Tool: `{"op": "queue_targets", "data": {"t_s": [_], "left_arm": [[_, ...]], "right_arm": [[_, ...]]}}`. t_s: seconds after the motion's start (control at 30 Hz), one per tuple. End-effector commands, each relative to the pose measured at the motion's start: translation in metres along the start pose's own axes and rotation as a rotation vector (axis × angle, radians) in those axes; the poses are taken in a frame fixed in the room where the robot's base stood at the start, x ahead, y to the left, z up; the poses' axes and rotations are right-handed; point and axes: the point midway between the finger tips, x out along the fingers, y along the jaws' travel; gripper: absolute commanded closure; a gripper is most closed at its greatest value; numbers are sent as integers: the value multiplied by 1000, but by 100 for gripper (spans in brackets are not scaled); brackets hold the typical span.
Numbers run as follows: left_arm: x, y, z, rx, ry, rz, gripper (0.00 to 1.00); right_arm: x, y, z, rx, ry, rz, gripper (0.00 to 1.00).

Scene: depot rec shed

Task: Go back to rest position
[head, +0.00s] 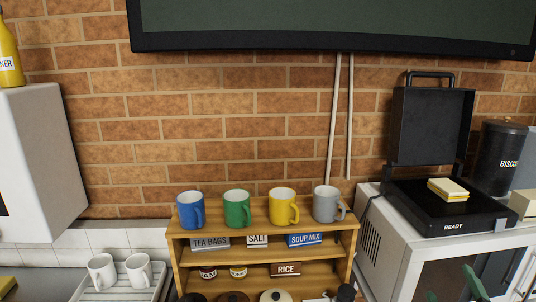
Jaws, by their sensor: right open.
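The green fingertips of my right gripper (453,290) show at the bottom edge, in front of the white microwave (390,262). They are apart, and nothing shows between them. Most of this gripper is cut off by the frame. My left gripper is not in view.
A wooden shelf (262,213) carries blue (188,212), green (235,210), yellow (281,208) and grey (325,205) mugs. An open black press (415,205) holds a sandwich (447,189) on the microwave. Two white mugs (103,272) stand on a rack at left.

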Motion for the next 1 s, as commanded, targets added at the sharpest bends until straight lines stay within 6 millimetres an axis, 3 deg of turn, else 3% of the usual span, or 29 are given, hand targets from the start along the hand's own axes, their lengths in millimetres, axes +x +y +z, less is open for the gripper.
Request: {"op": "queue_targets", "data": {"t_s": [0.03, 0.1, 0.2, 0.3, 0.5, 0.8, 1.0], "left_arm": [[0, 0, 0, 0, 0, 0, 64], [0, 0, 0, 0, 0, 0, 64], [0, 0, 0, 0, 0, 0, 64], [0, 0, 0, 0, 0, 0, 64], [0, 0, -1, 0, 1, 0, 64], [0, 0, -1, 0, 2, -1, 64], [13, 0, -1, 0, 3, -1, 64]], "right_arm": [[-19, -31, 14, 94, -95, -85, 15], [-48, -73, 31, 205, -227, -206, 15], [-97, -126, 45, 333, -399, -377, 15], [-143, -165, 48, 417, -531, -523, 15], [-215, -209, 42, 509, -704, -737, 15], [-302, -241, 20, 582, -878, -993, 15], [-288, -304, 51, 565, -893, -995, 15]]}}
